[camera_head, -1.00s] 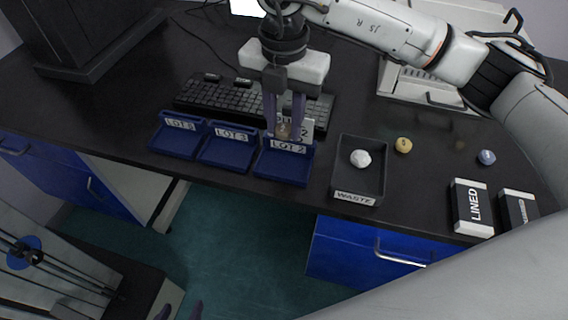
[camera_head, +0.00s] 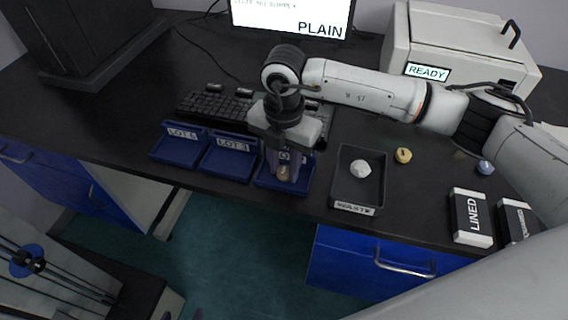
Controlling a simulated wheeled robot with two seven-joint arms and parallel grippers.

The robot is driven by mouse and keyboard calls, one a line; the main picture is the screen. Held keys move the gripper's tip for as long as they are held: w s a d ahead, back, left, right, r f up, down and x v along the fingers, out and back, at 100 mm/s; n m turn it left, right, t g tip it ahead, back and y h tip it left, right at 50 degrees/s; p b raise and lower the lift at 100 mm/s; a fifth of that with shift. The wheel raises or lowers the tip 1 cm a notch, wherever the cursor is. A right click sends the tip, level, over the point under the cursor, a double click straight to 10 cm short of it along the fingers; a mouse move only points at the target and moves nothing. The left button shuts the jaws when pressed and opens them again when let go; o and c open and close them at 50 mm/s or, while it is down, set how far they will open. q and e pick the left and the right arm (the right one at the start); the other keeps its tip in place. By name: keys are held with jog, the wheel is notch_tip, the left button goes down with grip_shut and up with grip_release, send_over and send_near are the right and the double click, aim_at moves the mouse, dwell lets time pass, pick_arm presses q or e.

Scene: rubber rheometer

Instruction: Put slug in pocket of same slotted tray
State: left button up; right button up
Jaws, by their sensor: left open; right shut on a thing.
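My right gripper (camera_head: 285,170) points down over the rightmost blue slotted tray (camera_head: 268,183). It is shut on a small tan-brown slug (camera_head: 284,174), which is low within the tray's outline. I cannot tell whether the slug touches the tray floor, and the fingers hide much of the tray and its label. Two more blue trays, a left one (camera_head: 179,154) and a middle one (camera_head: 228,166), stand beside it and look empty.
A black waste tray (camera_head: 343,186) with a white lump (camera_head: 360,169) stands close right. A yellow piece (camera_head: 403,155), a blue-grey piece (camera_head: 485,167) and a LINED box (camera_head: 470,217) lie further right. A keyboard (camera_head: 215,106) is behind. The monitor (camera_head: 292,16) reads PLAIN; the machine (camera_head: 460,50) reads READY.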

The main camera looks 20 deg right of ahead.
aim_at(284, 172)
jog(key=shift+f, duration=0.1)
jog(key=o, duration=1)
notch_tip(284, 172, up, 12)
jog(key=shift+r+b, duration=0.15)
jog(key=shift+b, duration=0.35)
